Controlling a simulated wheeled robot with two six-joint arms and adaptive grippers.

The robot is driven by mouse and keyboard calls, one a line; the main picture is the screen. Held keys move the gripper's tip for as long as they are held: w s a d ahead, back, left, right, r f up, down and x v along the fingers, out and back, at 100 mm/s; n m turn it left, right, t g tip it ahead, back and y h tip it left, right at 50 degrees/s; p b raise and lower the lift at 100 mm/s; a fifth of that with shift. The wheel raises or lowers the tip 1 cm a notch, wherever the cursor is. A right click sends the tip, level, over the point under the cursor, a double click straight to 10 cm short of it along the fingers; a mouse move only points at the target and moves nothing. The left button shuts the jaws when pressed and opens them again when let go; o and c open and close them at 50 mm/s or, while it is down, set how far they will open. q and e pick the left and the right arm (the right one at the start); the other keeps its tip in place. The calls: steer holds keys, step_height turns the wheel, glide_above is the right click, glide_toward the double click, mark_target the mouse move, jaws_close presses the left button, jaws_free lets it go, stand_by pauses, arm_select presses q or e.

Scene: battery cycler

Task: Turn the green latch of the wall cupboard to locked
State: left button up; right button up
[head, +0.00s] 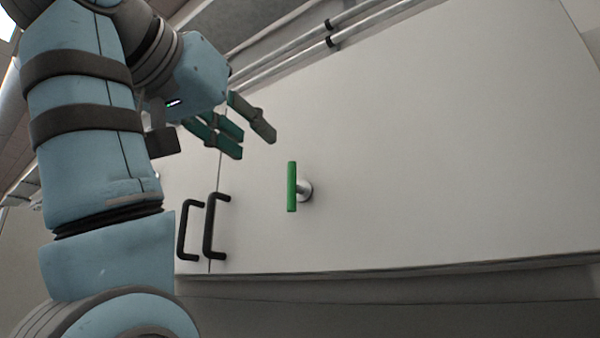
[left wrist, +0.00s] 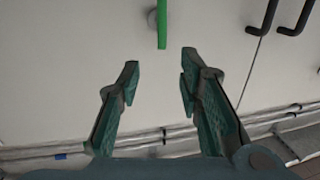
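The green latch (head: 292,187) is a straight bar on a round silver mount on the white wall cupboard (head: 430,150). It stands upright in the head view. My left gripper (head: 257,146) is up and to the left of the latch, apart from it. In the left wrist view the latch (left wrist: 162,24) shows at the top, beyond the two fingertips (left wrist: 160,62). The fingers are spread apart with nothing between them. My right gripper is in neither view.
Two black door handles (head: 213,226) sit left of the latch, beside the seam between the doors. Grey pipes (head: 330,40) run along the wall above the cupboard. The door face right of the latch is clear.

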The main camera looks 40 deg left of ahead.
arm_select(q)
steer(key=p, duration=0.4)
glide_toward(290, 170)
steer(key=w+r, duration=0.1)
steer(key=x, duration=0.2)
steer(key=p+x, duration=0.1)
steer(key=x, duration=0.5)
steer(key=shift+w+a+f, duration=0.15)
steer(key=shift+w+f, duration=0.1)
steer(key=shift+f, duration=0.15)
steer(key=shift+s, duration=0.15)
jaws_close()
